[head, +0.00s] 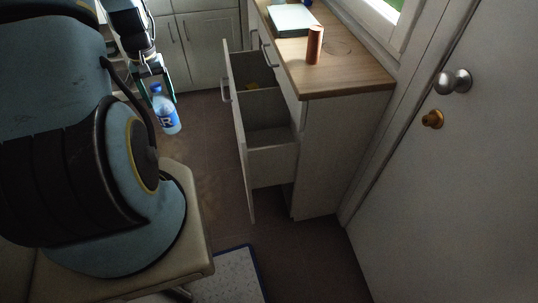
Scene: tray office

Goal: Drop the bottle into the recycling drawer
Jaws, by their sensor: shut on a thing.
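A blue bottle (166,112) with a blue cap hangs in my gripper (156,84) at the upper left of the head view. The gripper is shut on its upper part, and the bottle is held above the floor, tilted a little. An open drawer (247,160) stands pulled out of the cabinet, to the right of the bottle and apart from it. The drawer has at least two compartments, and a small yellow thing (251,87) lies in the far one. The near compartment looks empty. The drawer's lower depth is in shadow.
A wooden counter (345,78) above the drawer bears a copper-coloured cylinder (315,45) and a pale flat box (292,20). A chair seat (185,210) fills the lower left. A door (470,190) stands at right. Bare floor (205,150) lies between bottle and drawer.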

